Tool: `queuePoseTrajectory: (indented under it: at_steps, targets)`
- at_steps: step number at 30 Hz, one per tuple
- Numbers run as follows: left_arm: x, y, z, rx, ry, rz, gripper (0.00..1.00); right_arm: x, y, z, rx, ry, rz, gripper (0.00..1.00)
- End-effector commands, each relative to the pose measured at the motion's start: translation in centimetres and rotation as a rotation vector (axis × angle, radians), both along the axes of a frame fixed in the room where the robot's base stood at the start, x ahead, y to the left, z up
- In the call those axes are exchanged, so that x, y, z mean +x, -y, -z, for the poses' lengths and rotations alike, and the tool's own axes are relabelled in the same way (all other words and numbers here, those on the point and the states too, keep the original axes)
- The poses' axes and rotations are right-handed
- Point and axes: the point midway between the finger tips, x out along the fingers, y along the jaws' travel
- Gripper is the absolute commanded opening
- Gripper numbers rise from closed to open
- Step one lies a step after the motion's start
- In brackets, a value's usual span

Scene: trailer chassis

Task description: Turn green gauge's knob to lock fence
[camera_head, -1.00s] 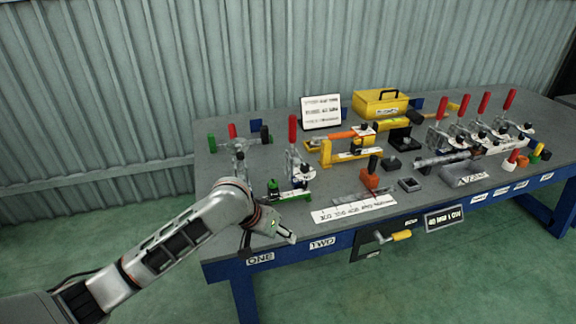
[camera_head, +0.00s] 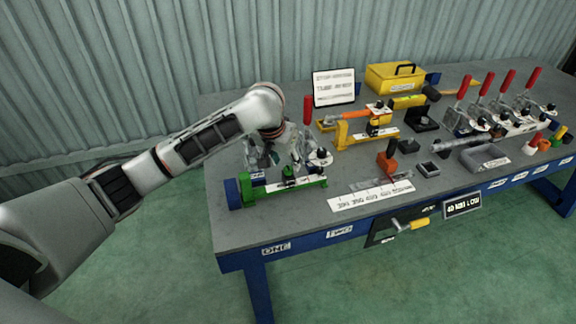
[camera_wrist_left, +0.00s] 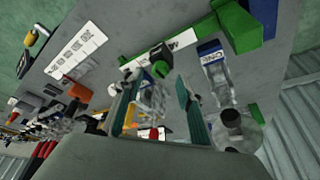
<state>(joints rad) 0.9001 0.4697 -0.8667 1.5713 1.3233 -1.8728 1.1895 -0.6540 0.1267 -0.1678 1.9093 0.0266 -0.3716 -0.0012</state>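The green gauge (camera_head: 260,190) lies at the front left of the table, a long green bar with a white strip and a blue block at its left end. Its small dark green knob (camera_head: 288,174) stands up near the middle; a dark knob with green shows in the left wrist view (camera_wrist_left: 160,58). My left gripper (camera_head: 290,158) points down behind and above the gauge, partly hidden by the wrist. In the left wrist view its two teal fingers (camera_wrist_left: 157,112) stand apart, with clamp parts seen between them. The knob is beyond the fingertips. My right gripper is in neither view.
A toggle clamp with a red handle (camera_head: 307,110) stands close to the gripper. An orange and yellow gauge (camera_head: 362,135), a yellow box (camera_head: 396,78) and several red-handled clamps stand to the right. A printed white strip (camera_head: 370,195) lies right of the green gauge.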

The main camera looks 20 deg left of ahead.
Motion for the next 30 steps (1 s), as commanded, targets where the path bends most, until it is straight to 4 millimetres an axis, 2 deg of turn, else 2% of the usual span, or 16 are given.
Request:
queuePoseTrajectory:
  at_steps: [3, 7, 18, 22, 23, 30]
  targets:
    - [0.6, 0.2, 1.6, -0.001, -0.001, 0.000, 0.38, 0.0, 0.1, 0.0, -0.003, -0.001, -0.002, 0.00]
    - [1.1, 0.2, 2.8, 0.000, 0.000, 0.000, 0.38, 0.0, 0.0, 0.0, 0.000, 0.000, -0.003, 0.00]
    - [1.4, 0.3, 3.3, 0.001, 0.001, 0.002, 0.38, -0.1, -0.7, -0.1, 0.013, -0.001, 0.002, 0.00]
    - [1.3, 0.3, 3.3, 0.000, 0.001, 0.001, 0.04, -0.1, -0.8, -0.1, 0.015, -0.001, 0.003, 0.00]
    - [1.3, 0.2, 3.3, 0.000, 0.001, 0.001, 0.00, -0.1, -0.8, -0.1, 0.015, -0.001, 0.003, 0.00]
    - [1.3, 0.2, 3.3, 0.000, 0.001, 0.009, 0.00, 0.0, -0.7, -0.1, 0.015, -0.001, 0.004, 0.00]
